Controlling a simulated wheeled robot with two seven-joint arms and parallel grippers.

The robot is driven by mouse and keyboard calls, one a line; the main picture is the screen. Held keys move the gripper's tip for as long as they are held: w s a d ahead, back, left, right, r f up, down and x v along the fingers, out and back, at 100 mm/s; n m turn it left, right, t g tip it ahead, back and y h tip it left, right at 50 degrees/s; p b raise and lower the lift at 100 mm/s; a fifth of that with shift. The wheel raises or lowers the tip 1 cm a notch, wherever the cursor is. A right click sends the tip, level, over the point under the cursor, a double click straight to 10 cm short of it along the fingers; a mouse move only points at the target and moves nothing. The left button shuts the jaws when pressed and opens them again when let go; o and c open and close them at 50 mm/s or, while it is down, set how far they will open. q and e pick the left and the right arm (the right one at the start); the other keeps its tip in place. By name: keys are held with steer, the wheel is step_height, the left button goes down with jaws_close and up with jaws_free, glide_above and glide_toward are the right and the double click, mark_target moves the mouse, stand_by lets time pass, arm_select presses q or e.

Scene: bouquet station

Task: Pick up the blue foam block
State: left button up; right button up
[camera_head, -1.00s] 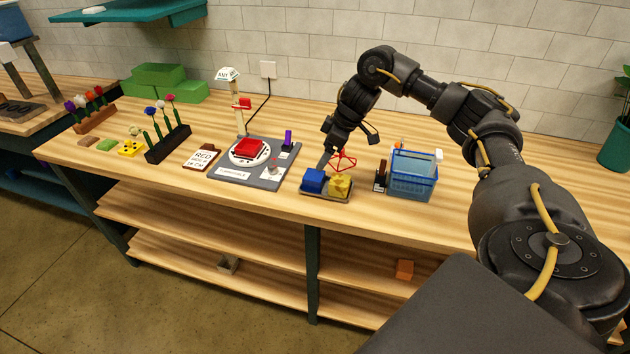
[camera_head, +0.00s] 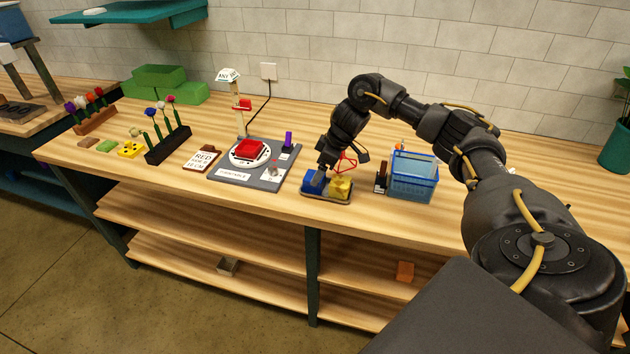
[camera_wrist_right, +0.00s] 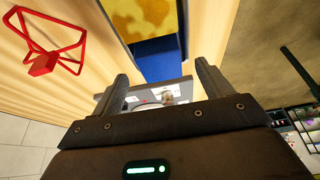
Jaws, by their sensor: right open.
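The blue foam block (camera_head: 308,183) sits at the left end of a small tray (camera_head: 335,201), beside a yellow block (camera_head: 341,186). My right gripper (camera_head: 321,180) reaches down at the blue block and partly covers it. In the right wrist view the gripper (camera_wrist_right: 162,70) is open, with its two fingers apart. The blue block (camera_wrist_right: 158,57) shows between and just beyond the fingertips, with the yellow block (camera_wrist_right: 145,17) past it. I cannot tell whether a finger touches the block. My left gripper is not in view.
A red wire frame (camera_head: 346,162) stands close behind the tray. A blue basket (camera_head: 412,185) is to the right. A grey turntable board (camera_head: 270,180) with a red block (camera_head: 249,147) is to the left. The counter's front edge is close to the tray.

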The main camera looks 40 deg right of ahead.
steer(key=x, duration=0.3)
steer(key=shift+f, duration=0.2)
steer(key=c, duration=1.1)
steer(key=shift+r, duration=0.1)
steer(key=shift+c, duration=0.2)
